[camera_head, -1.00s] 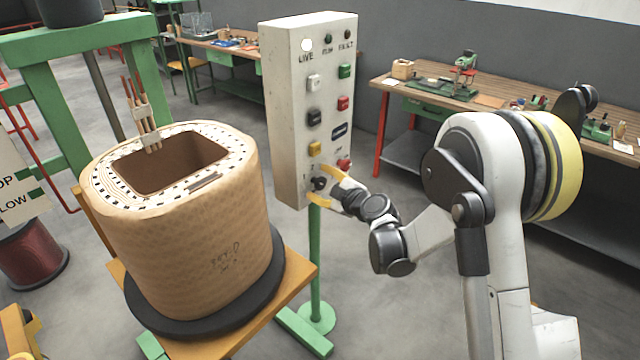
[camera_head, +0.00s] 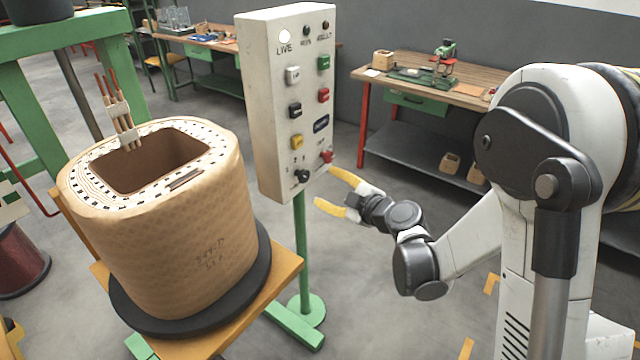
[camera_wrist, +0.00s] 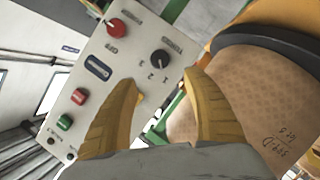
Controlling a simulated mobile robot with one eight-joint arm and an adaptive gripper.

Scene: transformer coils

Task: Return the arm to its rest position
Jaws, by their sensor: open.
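My gripper (camera_head: 338,190) has two yellow fingers. It is open and empty, just right of the lower end of the control box (camera_head: 262,110) and apart from it. In the wrist view the fingers of my gripper (camera_wrist: 165,95) point at the box's face (camera_wrist: 118,60), near a black rotary knob (camera_wrist: 159,60) and a red button (camera_wrist: 117,27). In the head view the black knob (camera_head: 302,176) sits at the bottom of the panel, beside a red button (camera_head: 326,156). The white LIVE lamp (camera_head: 285,37) at the top is bright.
A large tan coil (camera_head: 190,240) stands on an orange platform (camera_head: 286,268) left of the box's green post (camera_head: 301,250). It also shows in the wrist view (camera_wrist: 235,90). A workbench (camera_head: 400,75) with tools stands behind my arm. Open floor lies below my gripper.

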